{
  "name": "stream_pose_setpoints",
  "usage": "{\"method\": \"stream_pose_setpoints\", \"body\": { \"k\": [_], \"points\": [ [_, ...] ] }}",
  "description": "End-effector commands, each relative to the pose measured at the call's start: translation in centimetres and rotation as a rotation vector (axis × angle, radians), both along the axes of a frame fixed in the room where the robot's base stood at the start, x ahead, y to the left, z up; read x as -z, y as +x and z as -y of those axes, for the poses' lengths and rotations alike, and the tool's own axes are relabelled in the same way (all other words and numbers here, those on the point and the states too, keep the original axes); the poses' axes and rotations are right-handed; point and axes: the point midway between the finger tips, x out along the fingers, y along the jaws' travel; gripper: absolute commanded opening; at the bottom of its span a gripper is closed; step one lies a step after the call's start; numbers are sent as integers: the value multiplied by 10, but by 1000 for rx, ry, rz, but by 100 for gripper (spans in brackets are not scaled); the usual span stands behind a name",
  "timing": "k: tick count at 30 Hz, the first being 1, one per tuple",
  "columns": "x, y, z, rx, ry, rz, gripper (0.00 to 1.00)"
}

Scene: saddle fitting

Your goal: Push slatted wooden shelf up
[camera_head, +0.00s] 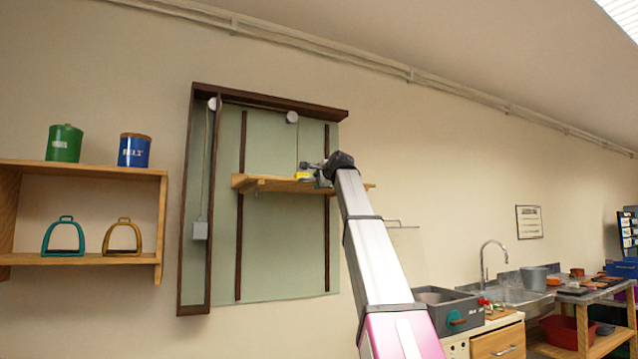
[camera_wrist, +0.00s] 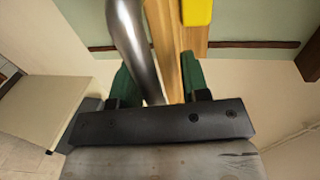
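The slatted wooden shelf (camera_head: 262,184) is mounted level across a pale green wall panel, between two dark vertical rails. My gripper (camera_head: 318,170) is at the shelf's front edge, right of its middle, and my arm hides part of the shelf. In the wrist view, my gripper's two green fingers (camera_wrist: 158,82) stand apart. Wooden slats (camera_wrist: 169,50) and a curved metal bar (camera_wrist: 128,40) show between and beyond them. Whether the fingers touch the wood is unclear. A yellow object (camera_wrist: 197,12) lies on the shelf.
The panel's dark frame (camera_head: 270,100) overhangs the shelf, with clear panel between. A cord runs from a white pulley (camera_head: 292,117); a grey weight (camera_head: 200,230) hangs at left. A wall shelf (camera_head: 85,170) with tins and stirrups is left; a sink counter (camera_head: 515,295) is right.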

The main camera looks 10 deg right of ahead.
Motion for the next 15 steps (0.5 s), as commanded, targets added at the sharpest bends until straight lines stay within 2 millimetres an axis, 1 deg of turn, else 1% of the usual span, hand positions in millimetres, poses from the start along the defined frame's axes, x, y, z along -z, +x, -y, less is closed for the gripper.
{"method": "stream_pose_setpoints", "body": {
  "k": [10,15],
  "points": [
    [0,-2,1,0,0,1,42],
    [-2,-13,4,1,0,2,42]
  ]
}}
